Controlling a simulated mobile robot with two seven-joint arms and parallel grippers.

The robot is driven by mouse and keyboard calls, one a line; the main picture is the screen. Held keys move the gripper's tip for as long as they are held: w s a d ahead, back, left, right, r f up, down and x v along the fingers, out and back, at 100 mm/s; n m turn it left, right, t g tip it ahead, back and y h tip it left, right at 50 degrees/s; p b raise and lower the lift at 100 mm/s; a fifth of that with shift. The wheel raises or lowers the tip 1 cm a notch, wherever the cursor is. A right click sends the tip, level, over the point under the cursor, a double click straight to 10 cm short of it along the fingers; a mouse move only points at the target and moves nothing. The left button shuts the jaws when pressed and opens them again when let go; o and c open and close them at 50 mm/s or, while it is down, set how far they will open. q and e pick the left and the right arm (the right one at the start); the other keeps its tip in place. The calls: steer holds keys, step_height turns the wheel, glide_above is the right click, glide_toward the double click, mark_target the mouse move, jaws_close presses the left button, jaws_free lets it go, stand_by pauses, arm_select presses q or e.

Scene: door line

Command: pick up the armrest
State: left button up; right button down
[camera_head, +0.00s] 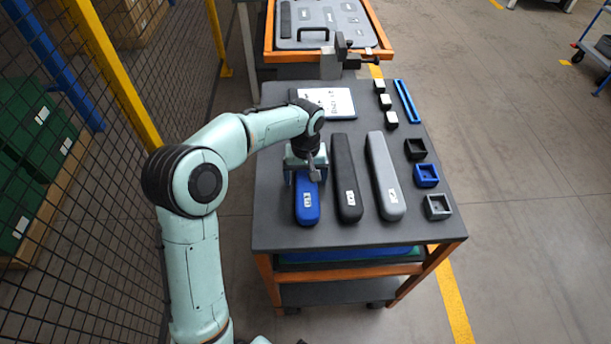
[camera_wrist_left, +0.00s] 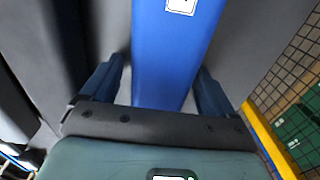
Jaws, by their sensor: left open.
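Three long armrests lie side by side on the dark table top: a blue armrest (camera_head: 307,206), a black armrest (camera_head: 347,180) and a grey armrest (camera_head: 385,178). Each has a small white label near its front end. My left gripper (camera_head: 306,178) is over the blue armrest, pointing down, and hides part of it. In the left wrist view the blue armrest (camera_wrist_left: 172,55) runs between the two open fingers (camera_wrist_left: 158,85), with a gap on each side. I cannot tell how low the fingertips are. My right gripper is not in view.
Right of the armrests stand several small square holders (camera_head: 426,176), white-topped blocks (camera_head: 385,102) and a blue bar (camera_head: 407,102). A white sheet (camera_head: 328,102) and a vise-like fixture (camera_head: 340,62) are behind. A mesh fence (camera_head: 110,190) is close on the left.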

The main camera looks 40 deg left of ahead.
arm_select(q)
steer(key=c, duration=1.3)
